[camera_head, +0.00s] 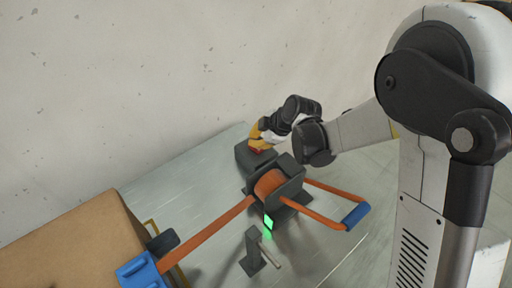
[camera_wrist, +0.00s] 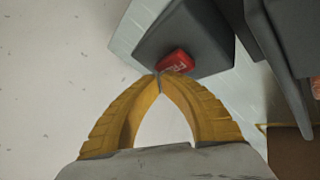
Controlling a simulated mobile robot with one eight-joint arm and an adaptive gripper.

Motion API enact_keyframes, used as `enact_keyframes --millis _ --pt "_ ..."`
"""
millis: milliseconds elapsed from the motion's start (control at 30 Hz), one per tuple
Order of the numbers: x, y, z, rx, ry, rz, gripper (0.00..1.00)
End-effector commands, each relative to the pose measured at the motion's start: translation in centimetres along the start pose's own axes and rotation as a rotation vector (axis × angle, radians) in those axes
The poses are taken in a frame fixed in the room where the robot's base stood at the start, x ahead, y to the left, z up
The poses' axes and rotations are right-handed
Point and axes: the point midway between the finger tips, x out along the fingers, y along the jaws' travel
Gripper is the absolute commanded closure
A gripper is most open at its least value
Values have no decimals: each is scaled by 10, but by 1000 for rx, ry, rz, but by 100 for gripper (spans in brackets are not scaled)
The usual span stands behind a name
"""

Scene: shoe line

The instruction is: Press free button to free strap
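The red free button (camera_wrist: 175,61) sits on a dark grey box (camera_wrist: 190,22) in the wrist view. In the head view the box (camera_head: 243,157) stands beside the strap reel, with a bit of red (camera_head: 257,151) showing under my gripper. My gripper (camera_wrist: 160,74) has yellow fingers whose tips meet, with nothing between them. The tips are at the button's near edge; I cannot tell whether they touch it. In the head view my gripper (camera_head: 258,138) is over the box. The orange strap (camera_head: 210,232) runs from the reel (camera_head: 270,184) to a blue end piece (camera_head: 140,272).
A brown box (camera_head: 75,245) stands at the lower left. A second orange strap part with a blue handle (camera_head: 355,215) extends right of the reel. A small grey stand (camera_head: 253,252) and a green lit panel (camera_head: 268,223) are in front. A pale wall (camera_head: 150,90) rises behind.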

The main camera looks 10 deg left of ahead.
Motion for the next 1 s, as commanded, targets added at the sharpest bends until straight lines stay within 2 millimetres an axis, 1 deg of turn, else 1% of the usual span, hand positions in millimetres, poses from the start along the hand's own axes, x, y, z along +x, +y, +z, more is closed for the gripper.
enact_keyframes --millis 367,1000 --pt "0 0 0 0 0 0 100" --pt "6 -3 4 0 0 0 100"
